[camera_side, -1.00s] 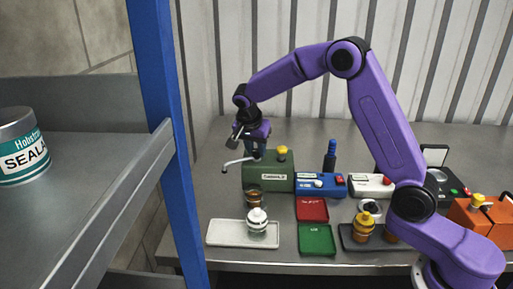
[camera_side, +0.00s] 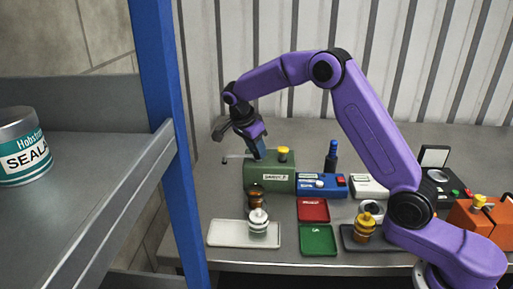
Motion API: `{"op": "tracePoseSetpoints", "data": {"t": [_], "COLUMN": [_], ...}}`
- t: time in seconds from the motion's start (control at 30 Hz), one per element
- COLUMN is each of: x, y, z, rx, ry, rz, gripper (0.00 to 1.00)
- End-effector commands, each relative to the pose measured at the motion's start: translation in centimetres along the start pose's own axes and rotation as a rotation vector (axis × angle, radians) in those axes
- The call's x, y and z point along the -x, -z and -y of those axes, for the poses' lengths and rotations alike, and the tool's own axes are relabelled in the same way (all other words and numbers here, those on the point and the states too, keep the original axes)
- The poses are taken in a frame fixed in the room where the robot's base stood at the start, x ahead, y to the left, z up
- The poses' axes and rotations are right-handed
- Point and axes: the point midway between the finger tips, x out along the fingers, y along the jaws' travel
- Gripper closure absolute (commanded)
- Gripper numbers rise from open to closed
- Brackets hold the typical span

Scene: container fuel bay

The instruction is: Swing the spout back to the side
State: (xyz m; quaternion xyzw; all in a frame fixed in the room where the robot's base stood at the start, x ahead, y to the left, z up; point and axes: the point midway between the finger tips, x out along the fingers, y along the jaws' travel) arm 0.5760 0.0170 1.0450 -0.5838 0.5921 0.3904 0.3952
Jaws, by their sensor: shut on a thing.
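The spout (camera_side: 236,158) is a thin silver tube on the green box (camera_side: 268,178). It points out to the left of the box, roughly level, with its dark tip at the far left. My gripper (camera_side: 259,153) reaches down from above at the box's top left and is shut on the spout near its base. The fingers hide the spout's mount. A yellow knob (camera_side: 283,152) stands on the box's top, right of my gripper.
An amber jar (camera_side: 256,197) stands in front of the green box. A pale tray (camera_side: 222,233) holds a banded jar (camera_side: 258,222). A blue box (camera_side: 321,186) and dark blue bottle (camera_side: 331,156) are to the right. A blue post (camera_side: 163,120) rises at left.

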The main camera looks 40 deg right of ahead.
Motion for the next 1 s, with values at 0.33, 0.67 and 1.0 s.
{"op": "tracePoseSetpoints", "data": {"t": [0.33,0.67,1.0], "x": [0.1,0.1,4.4], "y": [0.0,0.0,0.0], "z": [0.0,0.0,0.1], "rx": [-0.005,-0.002,-0.004], "ry": [0.001,0.001,0.005], "rz": [0.001,0.0,0.001], "gripper": [0.53,0.44,0.44]}}
